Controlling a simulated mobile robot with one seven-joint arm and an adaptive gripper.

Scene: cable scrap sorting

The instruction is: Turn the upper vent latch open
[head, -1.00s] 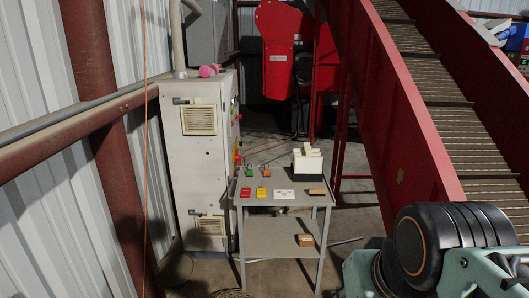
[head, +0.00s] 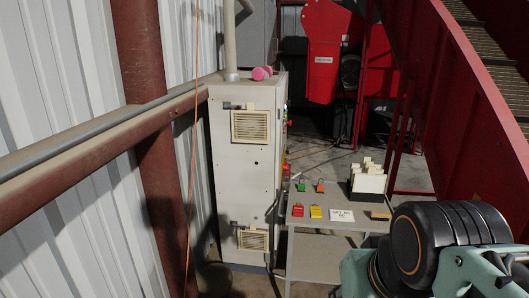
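A tall pale cabinet (head: 265,170) stands left of the middle in the head view. Its upper vent (head: 251,127) is a cream louvred panel on the side facing me. A small dark upper vent latch (head: 232,106) sits at that vent's top left and looks horizontal; its exact position is too small to tell. A lower vent (head: 253,240) with a similar lower latch (head: 235,224) is near the cabinet's foot. My folded arm shows at the bottom right, well apart from the cabinet. My gripper's fingers do not show.
A grey table (head: 330,197) beside the cabinet holds red, yellow, green and orange items, a sign and a white card box (head: 368,182). A rusty beam (head: 95,145) and post run along the left wall. A red conveyor (head: 465,110) rises at right.

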